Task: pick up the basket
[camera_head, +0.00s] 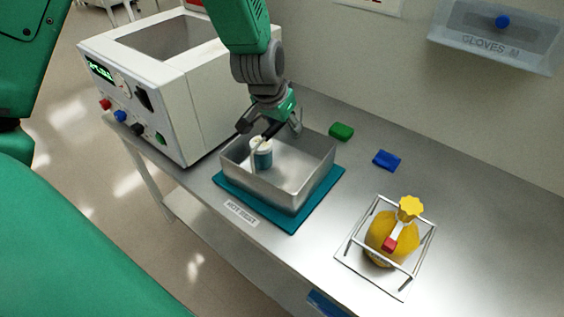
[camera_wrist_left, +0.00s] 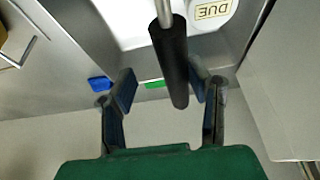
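The basket (camera_head: 283,194) is an open metal bin standing on a teal mat (camera_head: 316,207) on the bench. A bar with a black grip (camera_wrist_left: 170,62) rises over it. A white and teal jar (camera_head: 262,155) stands inside; its labelled lid (camera_wrist_left: 213,12) shows in the left wrist view. My left gripper (camera_head: 270,124) is above the basket, pointing down, at the grip. In the left wrist view its fingers (camera_wrist_left: 163,90) are open on either side of the grip, with a gap at each side. My right gripper is not in view.
A white instrument box (camera_head: 180,95) stands close to the left of the basket. A yellow flask in a wire frame (camera_head: 385,237) stands to the right. Green (camera_head: 341,131) and blue (camera_head: 387,160) blocks lie behind. A glove bin (camera_head: 490,38) hangs on the wall.

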